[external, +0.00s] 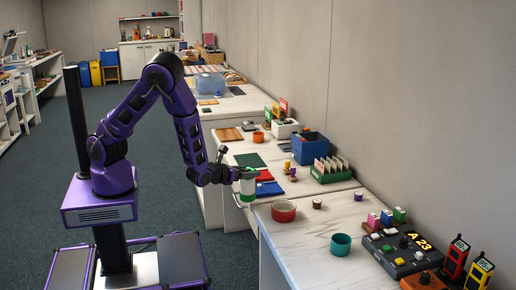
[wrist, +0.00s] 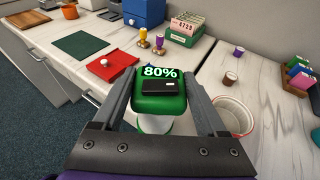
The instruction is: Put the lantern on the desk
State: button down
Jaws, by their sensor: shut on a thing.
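The lantern (external: 247,186) has a green top and a pale body. In the wrist view its green top (wrist: 158,103) carries an "80%" readout and a black strip. My gripper (external: 240,176) is shut on the lantern, with one finger on each side of it in the wrist view (wrist: 160,108). The lantern is upright at the front edge of the white marbled desks, near the seam between two tops. I cannot tell whether its base touches anything. The nearer desk (external: 325,216) has a bare top in its middle.
Red (wrist: 113,67) and blue pads, a card box (wrist: 185,28) and small pegs lie beyond the lantern.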

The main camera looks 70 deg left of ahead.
jog(key=shift+s+d+f+h, duration=0.1)
jog(key=shift+d+h, duration=0.1)
jog(key=shift+h, duration=0.1)
jog(key=shift+r, duration=0.4)
notch_tip(320, 180, up, 10)
jog(key=w+a+n+g+y+p, duration=0.1)
jog(key=w+a+n+g+y, duration=0.15)
jog(key=w+a, duration=0.7)
jog(key=w+a+n+g+y+p, duration=0.2)
jog(key=a+y, duration=0.1)
jog(key=a, duration=1.3)
jog(key=s+a+n+g, duration=0.1)
jog(key=a+n+g, duration=0.15)
jog(key=a, duration=1.35)
notch_tip(320, 180, down, 12)
jog(key=b, duration=0.2)
jog(key=shift+a+y, duration=0.25)
jog(key=shift+y, duration=0.2)
jog(key=shift+s+f+b, duration=0.1)
jog(key=shift+f+b, duration=0.35)
jog(key=shift+b, duration=0.05)
